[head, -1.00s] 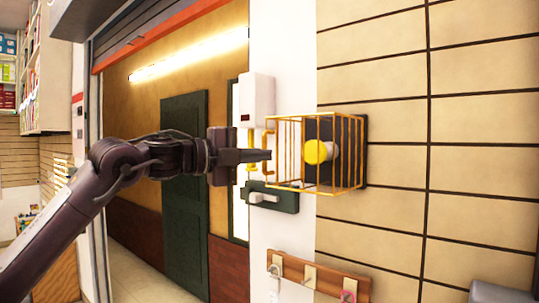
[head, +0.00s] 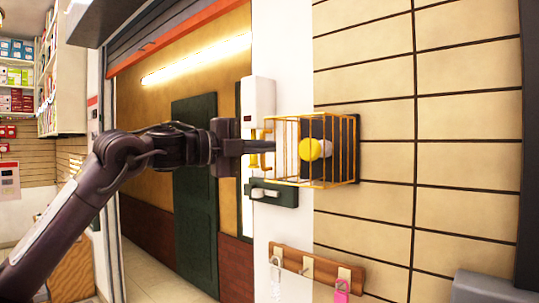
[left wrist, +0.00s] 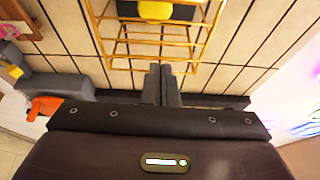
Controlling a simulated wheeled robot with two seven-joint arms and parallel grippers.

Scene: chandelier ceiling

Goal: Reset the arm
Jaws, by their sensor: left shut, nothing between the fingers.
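My left arm comes in from the left in the head view. Its gripper (head: 262,147) is shut and empty, level with the left side of a yellow wire cage (head: 354,150). The cage is fixed on the wall around a round yellow knob (head: 311,149) on a dark backplate. In the left wrist view the shut fingers (left wrist: 167,72) point toward the cage bars (left wrist: 150,42), and the knob (left wrist: 155,10) shows at the top edge. I cannot tell whether the fingertips touch the cage. My right gripper is not in view.
A white box (head: 258,93) is mounted above a dark green plate with a handle (head: 272,193), both close to the gripper. A wooden hook rack (head: 316,269) hangs below. A dark green door (head: 196,190) stands behind my arm. A grey object (head: 490,287) is at lower right.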

